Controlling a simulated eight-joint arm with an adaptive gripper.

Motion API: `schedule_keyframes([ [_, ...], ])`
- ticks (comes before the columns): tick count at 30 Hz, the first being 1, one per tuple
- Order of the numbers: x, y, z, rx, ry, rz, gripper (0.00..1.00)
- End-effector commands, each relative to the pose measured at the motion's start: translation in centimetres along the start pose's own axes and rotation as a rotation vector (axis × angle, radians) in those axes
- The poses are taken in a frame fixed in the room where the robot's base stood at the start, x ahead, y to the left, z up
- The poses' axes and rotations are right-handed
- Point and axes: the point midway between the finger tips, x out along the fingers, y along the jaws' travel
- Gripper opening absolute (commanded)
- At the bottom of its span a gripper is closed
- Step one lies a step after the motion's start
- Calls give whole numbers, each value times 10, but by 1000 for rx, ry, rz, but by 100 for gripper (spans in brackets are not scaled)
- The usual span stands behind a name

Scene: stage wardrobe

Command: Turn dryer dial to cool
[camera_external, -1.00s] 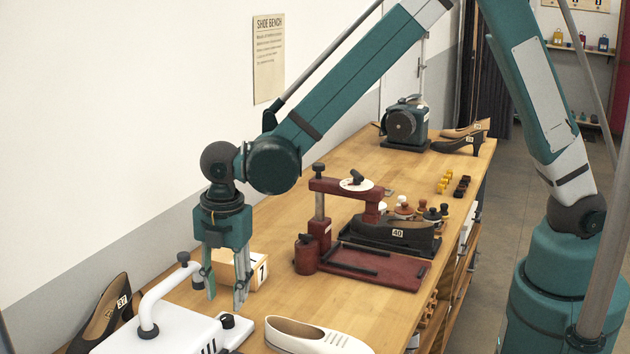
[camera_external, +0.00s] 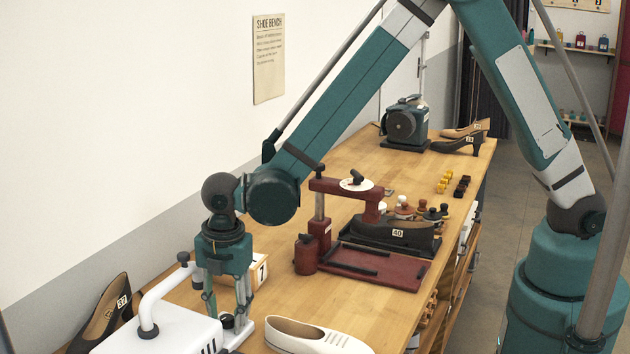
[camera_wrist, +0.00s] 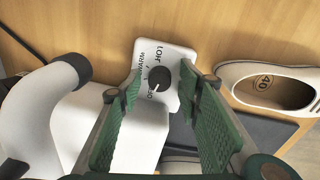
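The white shoe dryer (camera_external: 165,332) with a curved white handle stands at the front left of the bench. Its black dial (camera_wrist: 160,78) sits on a white end plate, shown in the wrist view with the words HOT and WARM and a third label partly hidden. I cannot tell for sure which label the dial points at. The dial also shows in the external view (camera_external: 227,321). My gripper (camera_external: 228,310) points down over this end of the dryer. Its green fingers are open, one on each side of the dial, with gaps between them and it.
A white shoe (camera_external: 315,337) lies right of the dryer, and a dark shoe marked 37 (camera_external: 102,315) lies left of it. A box marked 7 (camera_external: 259,271) stands close behind my gripper. A red press (camera_external: 330,240) holds a black shoe further back.

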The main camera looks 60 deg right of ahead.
Motion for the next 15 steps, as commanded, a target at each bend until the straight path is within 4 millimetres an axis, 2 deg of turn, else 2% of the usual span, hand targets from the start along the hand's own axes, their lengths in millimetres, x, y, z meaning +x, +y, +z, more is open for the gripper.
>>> schedule_keyframes([
  [2,0,0,0,0,0,0,35],
  [9,0,0,0,0,0,0,7],
  [15,0,0,0,5,0,0,7],
])
